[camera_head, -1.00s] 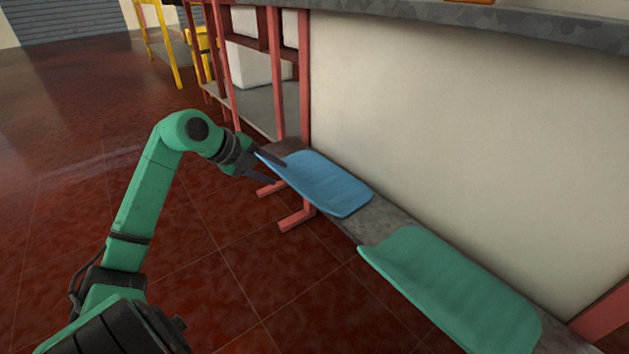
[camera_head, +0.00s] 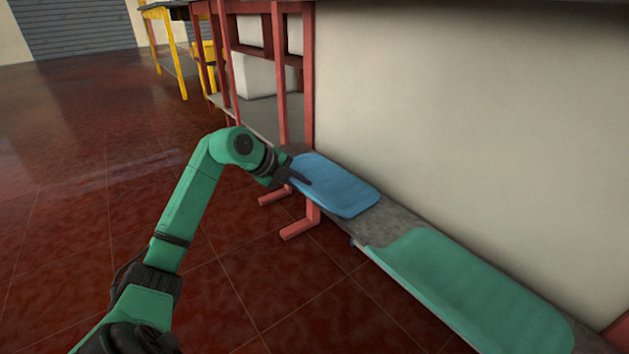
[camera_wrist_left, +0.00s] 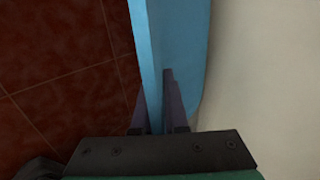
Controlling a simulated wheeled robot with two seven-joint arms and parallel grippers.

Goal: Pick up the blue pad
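The blue pad (camera_head: 340,188) lies at the far end of the grey bench in the head view. My left gripper (camera_head: 303,180) is at its left edge, with one dark finger lying over its top. In the left wrist view the pad's edge (camera_wrist_left: 153,50) runs between the two fingers (camera_wrist_left: 157,100), one on each side, and fills the narrow gap. The gripper looks shut on this edge. The pad still appears to rest on the bench. In the head view, the lower finger is hidden. My right gripper is not in view.
A green pad (camera_head: 470,288) lies on the nearer part of the grey bench (camera_head: 388,222). A pale wall (camera_head: 460,120) stands close behind. Red frame legs (camera_head: 305,222) are below the bench. A red rack with shelves (camera_head: 262,75) is beyond. The tiled floor at left is clear.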

